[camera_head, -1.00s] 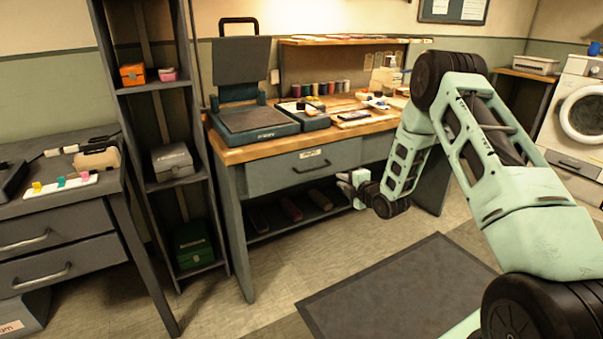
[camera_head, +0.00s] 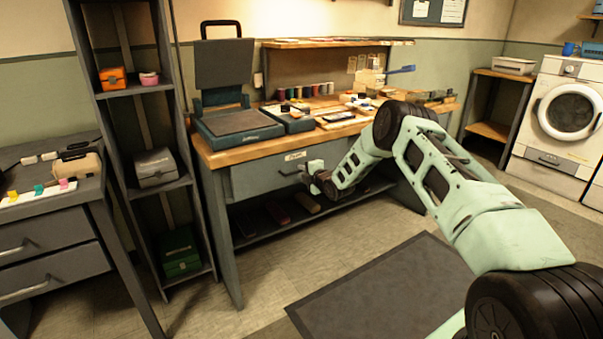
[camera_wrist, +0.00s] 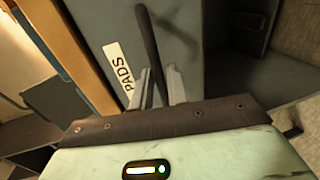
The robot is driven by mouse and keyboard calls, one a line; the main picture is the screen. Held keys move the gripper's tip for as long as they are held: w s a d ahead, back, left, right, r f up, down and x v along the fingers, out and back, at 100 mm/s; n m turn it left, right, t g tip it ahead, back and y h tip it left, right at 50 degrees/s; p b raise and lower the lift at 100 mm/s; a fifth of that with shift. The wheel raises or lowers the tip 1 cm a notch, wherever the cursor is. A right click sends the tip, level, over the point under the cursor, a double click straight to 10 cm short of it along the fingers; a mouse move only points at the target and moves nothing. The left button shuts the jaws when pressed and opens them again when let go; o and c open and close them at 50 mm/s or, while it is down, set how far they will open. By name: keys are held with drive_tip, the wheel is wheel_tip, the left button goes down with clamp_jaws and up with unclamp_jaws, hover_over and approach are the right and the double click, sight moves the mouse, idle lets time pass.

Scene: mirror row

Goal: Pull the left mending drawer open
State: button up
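The grey mending drawer (camera_head: 255,180) sits under the wooden bench top, and its front looks flush with the bench. In the head view my gripper (camera_head: 311,167) is at the handle's right end. Contact with the handle cannot be told.
The bench top (camera_head: 225,155) holds a press (camera_head: 238,122), thread spools and small items. A lower shelf (camera_head: 250,235) holds rolls. A narrow shelf unit (camera_head: 145,90) and another drawer desk (camera_head: 45,240) stand left. A dark mat (camera_head: 380,290) lies on the floor before the bench.

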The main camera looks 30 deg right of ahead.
drive_tip(key=shift+w+f, duration=0.15)
drive_tip(key=shift+w, duration=0.55)
clamp_jaws()
drive_tip(key=shift+s, duration=0.1)
